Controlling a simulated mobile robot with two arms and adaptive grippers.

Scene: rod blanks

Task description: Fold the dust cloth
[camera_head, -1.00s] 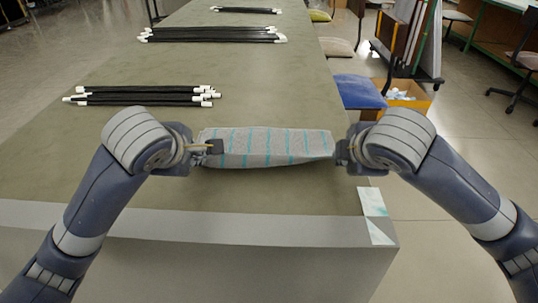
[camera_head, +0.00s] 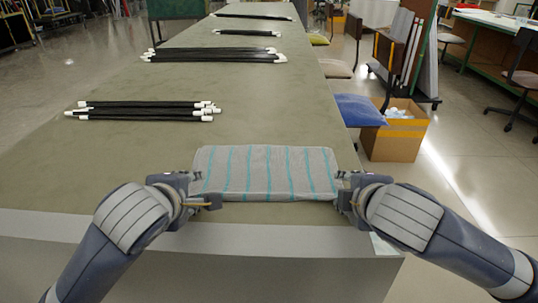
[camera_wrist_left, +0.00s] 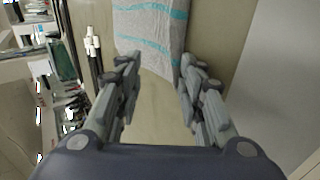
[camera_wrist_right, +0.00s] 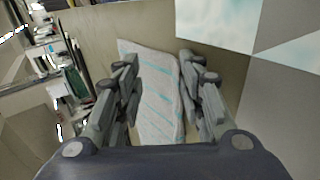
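The dust cloth (camera_head: 266,172), grey with teal stripes, lies flat as a wide strip on the near part of the table; whether it is in layers I cannot tell. My left gripper (camera_head: 204,190) is at the cloth's left end. In the left wrist view its fingers are apart, with the cloth (camera_wrist_left: 150,25) ahead of and partly between the tips. My right gripper (camera_head: 344,188) is at the right end. In the right wrist view its fingers are apart and the cloth (camera_wrist_right: 157,95) shows between them. Neither gripper appears clamped on the cloth.
Several black rods with white ends (camera_head: 145,110) lie left of and beyond the cloth. More rod bundles (camera_head: 215,55) lie farther back. The table's front edge (camera_head: 270,235) is close. A cardboard box (camera_head: 395,140) and a blue cushion (camera_head: 358,110) are at the right. Bare table surrounds the cloth.

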